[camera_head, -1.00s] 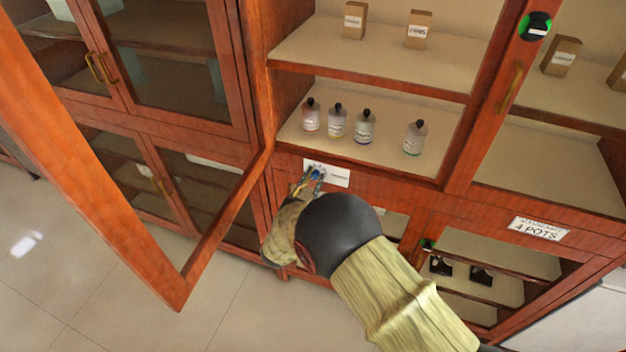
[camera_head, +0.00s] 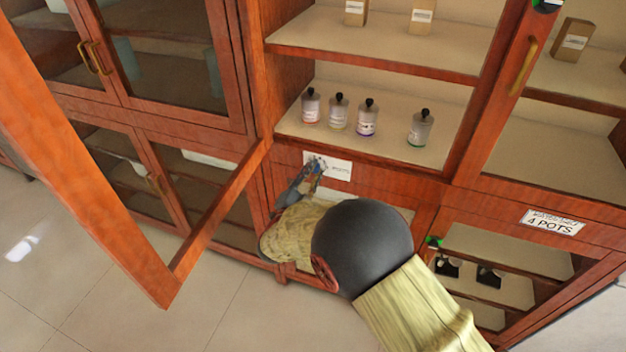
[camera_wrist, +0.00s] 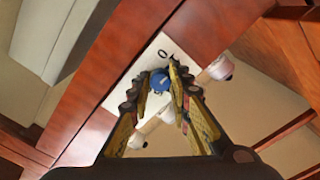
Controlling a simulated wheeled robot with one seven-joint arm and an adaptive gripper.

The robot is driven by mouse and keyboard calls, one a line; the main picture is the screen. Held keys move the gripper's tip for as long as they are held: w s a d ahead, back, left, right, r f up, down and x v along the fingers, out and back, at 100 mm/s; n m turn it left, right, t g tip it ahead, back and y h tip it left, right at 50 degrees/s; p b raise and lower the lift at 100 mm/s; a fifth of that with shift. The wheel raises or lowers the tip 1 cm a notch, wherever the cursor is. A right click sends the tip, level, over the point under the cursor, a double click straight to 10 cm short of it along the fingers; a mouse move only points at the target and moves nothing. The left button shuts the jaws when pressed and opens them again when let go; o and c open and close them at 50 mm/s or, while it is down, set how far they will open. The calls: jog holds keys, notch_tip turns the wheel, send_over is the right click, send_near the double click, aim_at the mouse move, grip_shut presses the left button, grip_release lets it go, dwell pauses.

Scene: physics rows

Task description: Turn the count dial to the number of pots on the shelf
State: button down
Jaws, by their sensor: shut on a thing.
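The count dial (camera_wrist: 160,80) is a small blue knob on a white plate, seen between my fingers in the wrist view. A mark like a 0 shows on the plate above it. In the head view the white plate (camera_head: 341,171) sits on the red-brown rail below the open shelf, and my fingers cover the dial. My gripper (camera_head: 316,166) is shut on the dial, which also shows in the wrist view (camera_wrist: 161,88). The dial's pointer cannot be read. Several pots (camera_head: 338,112) with black tops stand on the shelf (camera_head: 385,147), one apart at the right.
An open glass door (camera_head: 215,215) hangs at the left of my gripper. A sign (camera_head: 551,223) with a number and the word POTS is at the lower right. Small boxes (camera_head: 421,16) stand on the upper shelf. A lower cabinet (camera_head: 510,262) holds dark items.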

jog(key=m+b, duration=0.5)
jog(key=shift+f+m+b, duration=0.15)
jog(key=shift+m+b, duration=0.15)
jog(key=shift+b, duration=0.1)
jog(key=m+b, duration=0.1)
jog(key=m, duration=0.2)
jog(key=shift+m+b, duration=0.3)
jog(key=shift+b, duration=0.1)
jog(key=m, duration=0.2)
jog(key=shift+r+m, duration=0.2)
jog(key=shift+m, duration=0.2)
jog(key=m, duration=0.3)
jog(key=shift+m, duration=0.3)
jog(key=m, duration=0.5)
jog(key=shift+f, duration=0.1)
jog(key=shift+m, duration=0.4)
jog(key=c, duration=1.6)
grip_release()
jog(key=shift+c, duration=0.2)
